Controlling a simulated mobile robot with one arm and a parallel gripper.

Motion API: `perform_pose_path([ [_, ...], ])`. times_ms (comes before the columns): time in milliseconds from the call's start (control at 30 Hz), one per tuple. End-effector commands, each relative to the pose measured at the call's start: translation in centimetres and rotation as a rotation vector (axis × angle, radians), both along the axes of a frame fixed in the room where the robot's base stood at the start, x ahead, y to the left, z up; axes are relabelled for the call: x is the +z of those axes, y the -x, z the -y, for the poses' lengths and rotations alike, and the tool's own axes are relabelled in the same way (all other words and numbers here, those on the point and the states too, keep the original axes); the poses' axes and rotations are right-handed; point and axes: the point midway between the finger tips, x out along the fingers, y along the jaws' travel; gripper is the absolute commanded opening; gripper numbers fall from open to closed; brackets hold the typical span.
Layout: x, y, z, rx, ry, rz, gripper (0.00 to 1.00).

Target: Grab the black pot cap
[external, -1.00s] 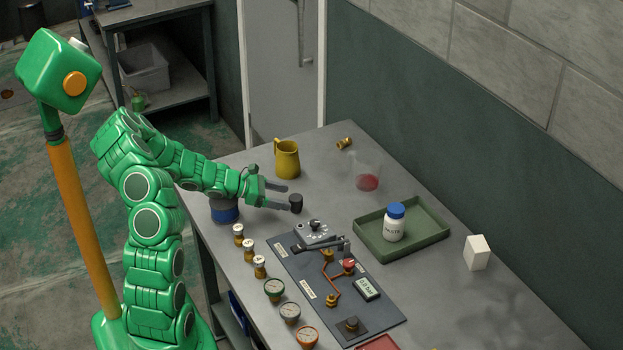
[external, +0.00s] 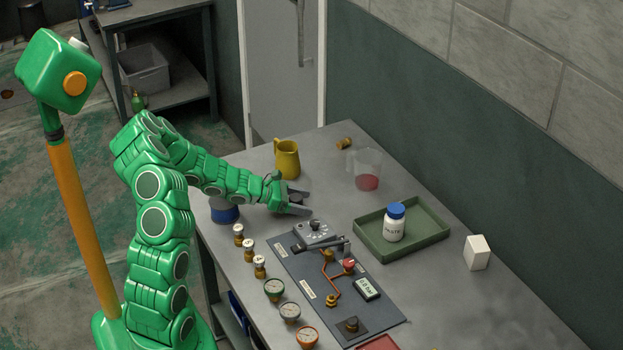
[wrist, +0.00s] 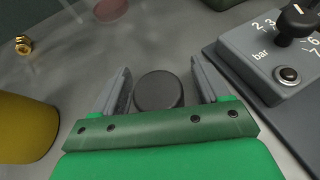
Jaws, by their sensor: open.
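The black pot cap (wrist: 159,91) is a small dark round piece. In the wrist view it sits between the two open fingers of my gripper (wrist: 160,88), with a gap visible on both sides. In the external view the cap (external: 295,197) is partly hidden by the fingers. My gripper (external: 297,201) is low over the table, around the cap, and its jaws are open.
The grey dial box (wrist: 280,60) of the panel is close to the right of my gripper in the wrist view. A yellow mug (external: 287,160) stands just behind it. A clear beaker (external: 367,170) and a green tray (external: 437,218) are farther right.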

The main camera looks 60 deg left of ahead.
Motion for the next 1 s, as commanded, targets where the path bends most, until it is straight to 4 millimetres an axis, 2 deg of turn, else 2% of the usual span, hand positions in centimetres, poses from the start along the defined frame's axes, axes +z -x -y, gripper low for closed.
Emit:
perform_pose_path([
  [167, 0.0, 0.0, 0.0, 0.001, 0.000, 0.000, 0.74],
  [200, 0.0, 0.0, 0.0, 0.001, 0.000, 0.000, 0.71],
  [500, 0.0, 0.0, -0.1, 0.001, 0.000, 0.000, 0.26],
  [567, 0.0, 0.0, -0.1, 0.001, 0.000, 0.000, 0.19],
  [833, 0.2, 0.0, -0.1, 0.001, -0.001, 0.001, 0.19],
  [1000, 1.5, 0.0, -0.1, 0.001, -0.002, 0.003, 0.19],
])
